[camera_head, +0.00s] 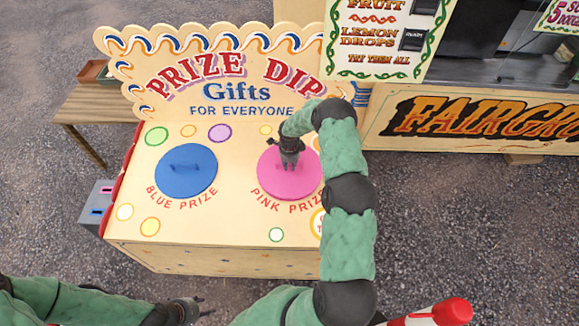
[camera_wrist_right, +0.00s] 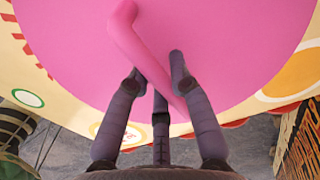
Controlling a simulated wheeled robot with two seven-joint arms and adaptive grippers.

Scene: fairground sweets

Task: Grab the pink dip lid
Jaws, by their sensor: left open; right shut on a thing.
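The pink dip lid (camera_head: 273,182) is a round pink disc on the right side of the cream prize counter (camera_head: 200,225), above the words "PINK PRIZE". It looks flat on the counter top. My right gripper (camera_head: 289,160) comes down on the lid from above and is shut on its handle. In the right wrist view my right gripper's fingers (camera_wrist_right: 155,72) are on both sides of the pink bar handle (camera_wrist_right: 140,38), and the lid (camera_wrist_right: 225,45) fills most of the picture. My left gripper (camera_head: 198,308) is open and empty at the bottom left, in front of the counter.
A blue lid (camera_head: 187,178) with a handle lies left of the pink lid. An upright "PRIZE DIP" sign (camera_head: 225,75) stands along the counter's back edge. A wooden table (camera_head: 95,112) is at the far left. A red and white object (camera_head: 440,313) is at the bottom right.

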